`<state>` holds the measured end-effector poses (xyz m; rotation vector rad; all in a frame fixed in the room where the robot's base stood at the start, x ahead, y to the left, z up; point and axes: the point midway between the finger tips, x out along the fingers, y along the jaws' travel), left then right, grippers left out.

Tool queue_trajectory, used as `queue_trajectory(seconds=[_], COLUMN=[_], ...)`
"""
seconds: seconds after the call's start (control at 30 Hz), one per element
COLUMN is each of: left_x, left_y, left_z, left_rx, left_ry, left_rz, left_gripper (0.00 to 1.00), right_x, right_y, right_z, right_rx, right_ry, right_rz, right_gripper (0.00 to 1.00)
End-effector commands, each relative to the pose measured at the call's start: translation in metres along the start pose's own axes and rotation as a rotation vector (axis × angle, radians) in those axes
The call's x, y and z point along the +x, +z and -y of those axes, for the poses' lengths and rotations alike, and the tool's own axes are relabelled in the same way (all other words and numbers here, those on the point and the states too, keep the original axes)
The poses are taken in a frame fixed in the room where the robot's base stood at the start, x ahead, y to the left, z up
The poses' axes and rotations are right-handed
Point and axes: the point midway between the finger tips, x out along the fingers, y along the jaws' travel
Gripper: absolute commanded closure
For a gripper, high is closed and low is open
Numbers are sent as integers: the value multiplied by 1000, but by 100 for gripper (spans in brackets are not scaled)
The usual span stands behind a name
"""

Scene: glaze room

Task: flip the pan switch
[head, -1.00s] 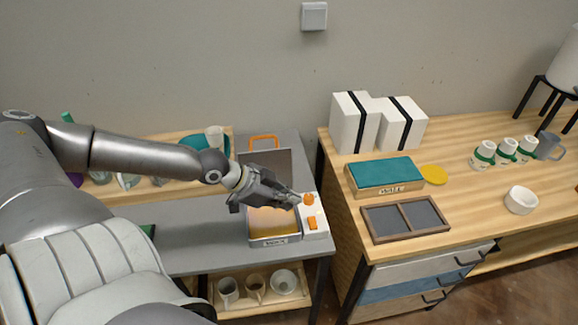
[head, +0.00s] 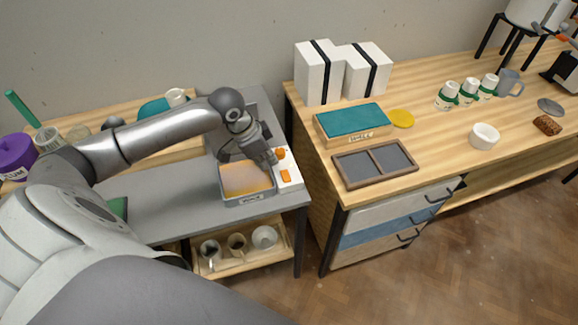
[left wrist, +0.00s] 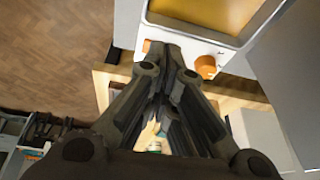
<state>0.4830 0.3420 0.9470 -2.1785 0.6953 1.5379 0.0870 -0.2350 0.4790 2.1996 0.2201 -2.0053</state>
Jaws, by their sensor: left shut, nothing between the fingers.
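The pan (head: 232,200) is a grey tray with a yellow-orange filling, on the grey bench. A white control panel on its right side carries a round orange knob (head: 280,153) and an orange switch (head: 286,176) nearer the front. My left gripper (head: 271,163) is shut and empty, pointing down at the panel beside the knob and switch. In the left wrist view the shut fingers (left wrist: 163,52) reach over the panel, between the knob (left wrist: 205,67) and a sliver of the switch (left wrist: 147,46), mostly hidden by a finger. Contact cannot be told. My right gripper is not in view.
The pan's raised lid stands behind it, partly hidden by my arm. Right of the bench, a wooden counter holds a teal-topped box (head: 352,122), a divided tray (head: 376,162) and white boxes (head: 318,75). Mugs (head: 237,243) stand on the shelf below.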

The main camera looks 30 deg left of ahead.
Motion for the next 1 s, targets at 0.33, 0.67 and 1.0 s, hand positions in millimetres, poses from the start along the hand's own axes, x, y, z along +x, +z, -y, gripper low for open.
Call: queue_trajectory(seconds=[0.33,0.67,1.0], left_x=[-18,-44,-46], left_y=[-56,-83,-84], left_z=[-8,-11,-11], left_rx=[51,81,84], left_ry=[-36,-97,-102], left_rz=[197,317,327], left_gripper=[100,100,100], right_x=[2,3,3], right_y=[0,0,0], right_z=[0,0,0], right_rx=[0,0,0], right_ry=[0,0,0], right_rz=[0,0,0], right_gripper=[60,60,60])
